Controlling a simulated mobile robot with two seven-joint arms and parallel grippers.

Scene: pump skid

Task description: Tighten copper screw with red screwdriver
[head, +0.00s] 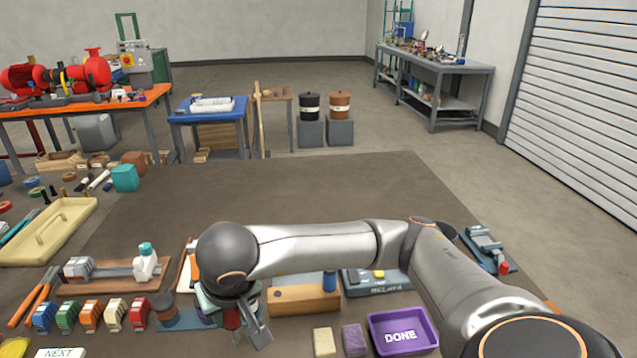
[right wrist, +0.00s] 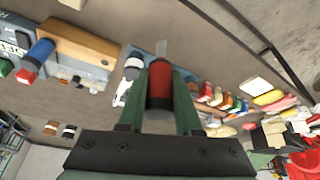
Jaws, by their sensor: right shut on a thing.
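My right gripper (head: 235,312) is low over the front middle of the bench in the head view, partly covered by my own wrist. It is shut on the red screwdriver (head: 232,318). In the right wrist view the red screwdriver (right wrist: 160,85) has a red handle with a dark band and sits between the green fingers, its pale shaft pointing away from the gripper. I cannot make out the copper screw in either view; the arm covers part of the bench. My left gripper is not in view.
A wooden block (head: 300,300) with a blue-handled tool (head: 330,280) stands right of the gripper. A purple DONE tray (head: 403,345) is at front right. Several coloured small boxes (head: 90,317) and a wooden board (head: 115,272) lie left. The bench's far middle (head: 300,190) is clear.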

